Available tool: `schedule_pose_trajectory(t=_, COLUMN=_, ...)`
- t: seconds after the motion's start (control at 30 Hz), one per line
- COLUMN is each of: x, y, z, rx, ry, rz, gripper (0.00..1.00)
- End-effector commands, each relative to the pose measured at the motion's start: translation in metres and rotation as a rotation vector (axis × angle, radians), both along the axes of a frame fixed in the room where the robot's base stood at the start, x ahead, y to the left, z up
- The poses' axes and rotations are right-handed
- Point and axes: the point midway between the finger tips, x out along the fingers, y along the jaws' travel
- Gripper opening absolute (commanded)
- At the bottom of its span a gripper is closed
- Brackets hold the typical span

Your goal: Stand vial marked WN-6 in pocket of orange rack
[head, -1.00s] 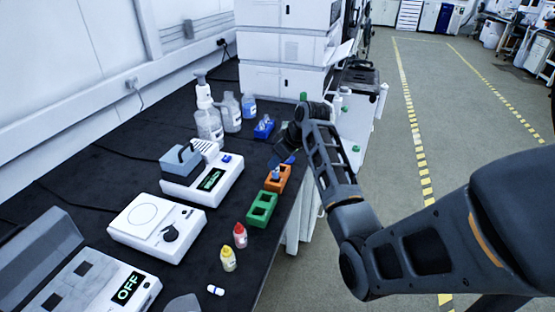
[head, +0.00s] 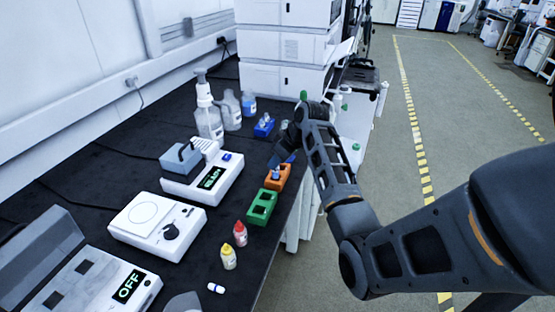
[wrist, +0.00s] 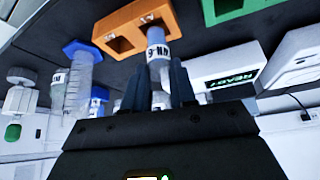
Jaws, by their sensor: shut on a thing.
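My gripper (wrist: 159,88) is shut on a clear vial (wrist: 158,51) whose white label reads WN-6, upside down in the wrist view. The vial's free end reaches over the edge of the orange rack (wrist: 105,29). Whether it is inside a pocket or just outside it, I cannot tell. In the head view the orange rack (head: 284,182) stands near the bench's right edge. My gripper (head: 286,158) is just behind it, and a small pale and blue vial part (head: 276,174) shows at the rack. The fingertips are partly hidden there.
A green rack (head: 262,207) stands in front of the orange one, with red (head: 240,234) and yellow (head: 229,257) bottles nearer. A heater reading READY (head: 204,177) is left. A blue rack (head: 264,127) and wash bottles (head: 209,122) stand behind.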

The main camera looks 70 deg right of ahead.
Motion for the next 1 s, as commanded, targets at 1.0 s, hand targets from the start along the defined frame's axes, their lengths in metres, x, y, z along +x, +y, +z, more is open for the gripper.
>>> schedule_pose_trajectory(t=1.0, x=0.0, y=0.0, z=-0.02, rx=0.0, ry=0.001, rz=0.0, gripper=0.0)
